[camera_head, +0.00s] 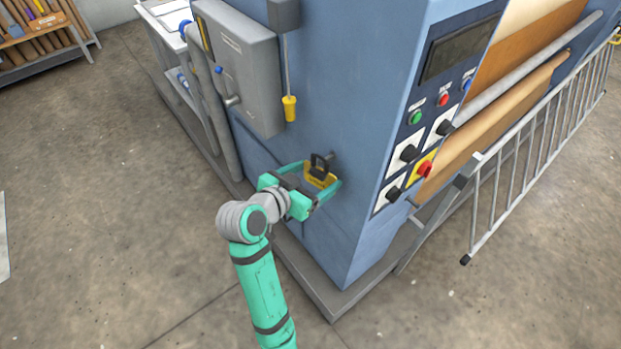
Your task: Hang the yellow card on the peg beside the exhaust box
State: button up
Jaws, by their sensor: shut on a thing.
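The yellow card (324,179) is between the fingers of my teal gripper (321,176), which is shut on it. A dark loop or clip (320,165) shows at the card's top. A small grey peg (332,155) sticks out of the blue press wall just above and to the right of the loop. I cannot tell whether the loop is around the peg or only in front of it. The grey exhaust box (240,70) is on the same wall, up and to the left. My gripper partly hides the card's lower left.
A yellow pull handle (290,108) hangs from a rod above the card. The control panel (422,140) with knobs and buttons is around the corner to the right. A metal guard rail (510,190) stands farther right. Open concrete floor lies to the left.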

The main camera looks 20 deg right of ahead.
jog(key=shift+w+d+f, duration=0.1)
jog(key=shift+w+d, duration=0.05)
jog(key=shift+d, duration=0.3)
jog(key=shift+w+d+f, duration=0.1)
jog(key=shift+d+f, duration=0.15)
jog(key=shift+d, duration=0.1)
jog(key=shift+d+f, duration=0.25)
jog(key=o, duration=1.2)
jog(key=v, duration=1.2)
jog(key=shift+w+a, duration=0.2)
jog(key=shift+w, duration=0.15)
